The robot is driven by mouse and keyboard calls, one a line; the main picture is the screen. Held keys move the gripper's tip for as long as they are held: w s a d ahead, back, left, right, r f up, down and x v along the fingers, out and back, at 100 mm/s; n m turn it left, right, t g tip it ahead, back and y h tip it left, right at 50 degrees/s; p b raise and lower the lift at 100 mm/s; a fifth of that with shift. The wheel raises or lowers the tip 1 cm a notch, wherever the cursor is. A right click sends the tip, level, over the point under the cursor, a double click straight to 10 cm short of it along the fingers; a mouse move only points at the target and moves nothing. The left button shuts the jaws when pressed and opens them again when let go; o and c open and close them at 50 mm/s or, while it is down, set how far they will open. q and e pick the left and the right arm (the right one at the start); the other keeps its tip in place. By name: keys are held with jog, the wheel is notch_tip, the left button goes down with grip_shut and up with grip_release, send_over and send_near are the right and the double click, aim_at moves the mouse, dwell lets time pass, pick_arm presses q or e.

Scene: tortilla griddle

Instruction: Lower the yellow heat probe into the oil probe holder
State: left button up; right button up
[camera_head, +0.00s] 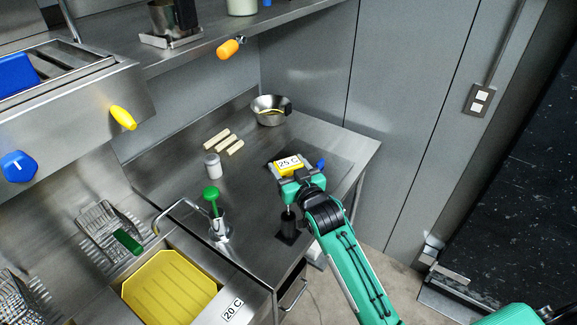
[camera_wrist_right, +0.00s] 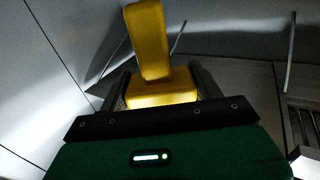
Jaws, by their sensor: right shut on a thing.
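The yellow heat probe (camera_head: 288,162), with a "25 C" display, is held in my right gripper (camera_head: 290,177) above the counter. In the right wrist view the yellow probe body (camera_wrist_right: 150,45) sits between the two dark fingers of my right gripper (camera_wrist_right: 160,94). A black upright cylinder on a dark base, which looks like the oil probe holder (camera_head: 288,224), stands on the counter just below the gripper in the picture. A thin rod shows near the cylinder's top; I cannot tell whether it enters the holder. My left gripper is out of view.
A green-handled utensil (camera_head: 211,195) stands in a metal cup left of the holder. A white-grey shaker (camera_head: 213,166), wooden sticks (camera_head: 222,143) and a metal bowl (camera_head: 271,110) lie farther back.

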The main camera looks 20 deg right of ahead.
jog(key=shift+f+b, duration=0.7)
jog(key=shift+f, duration=2.85)
dwell(4.5)
